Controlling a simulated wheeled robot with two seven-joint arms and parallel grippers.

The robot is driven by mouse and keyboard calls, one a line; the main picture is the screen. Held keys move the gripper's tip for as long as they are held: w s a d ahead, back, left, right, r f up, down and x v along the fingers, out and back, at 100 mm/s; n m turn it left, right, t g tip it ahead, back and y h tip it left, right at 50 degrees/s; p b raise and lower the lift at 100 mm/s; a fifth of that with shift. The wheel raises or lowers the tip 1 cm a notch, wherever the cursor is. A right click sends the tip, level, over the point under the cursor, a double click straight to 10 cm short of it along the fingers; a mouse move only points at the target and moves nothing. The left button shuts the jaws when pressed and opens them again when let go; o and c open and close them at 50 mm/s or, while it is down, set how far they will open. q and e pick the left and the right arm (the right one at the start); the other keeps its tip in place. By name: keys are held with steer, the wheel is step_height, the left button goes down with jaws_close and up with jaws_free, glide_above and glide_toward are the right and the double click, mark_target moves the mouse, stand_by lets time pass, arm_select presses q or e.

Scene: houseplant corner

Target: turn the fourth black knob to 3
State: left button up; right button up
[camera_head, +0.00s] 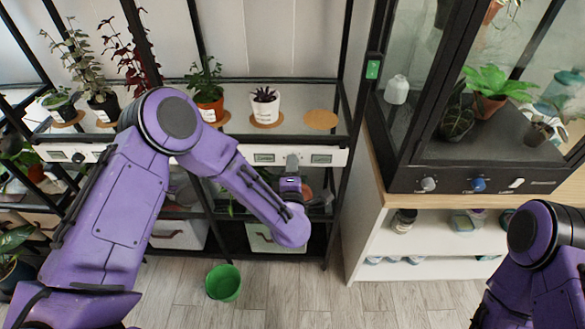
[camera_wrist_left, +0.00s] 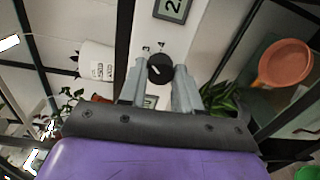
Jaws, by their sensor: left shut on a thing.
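A white control strip (camera_head: 230,160) runs along the front of the plant shelf, with small framed displays on it. My left gripper (camera_head: 292,162) is at the strip between two displays, and it covers the knob there in the head view. In the left wrist view a round black knob (camera_wrist_left: 161,68) with a white pointer mark sits between the fingertips of my left gripper (camera_wrist_left: 160,78), which is shut on it. Another black knob (camera_head: 78,157) shows at the strip's left end. My right gripper is out of view.
Potted plants stand on the shelf above the strip, among them a white pot (camera_head: 265,107) next to an empty cork coaster (camera_head: 321,119). A glass cabinet (camera_head: 420,150) stands on the right. A green bucket (camera_head: 223,283) is on the floor.

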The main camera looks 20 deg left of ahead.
arm_select(q)
steer(key=o, duration=1.1)
steer(key=shift+c, duration=0.2)
steer(key=shift+s, duration=0.15)
steer(key=b+v, duration=0.2)
steer(key=v, duration=0.8)
steer(key=shift+s, duration=0.2)
steer(key=shift+d, duration=0.1)
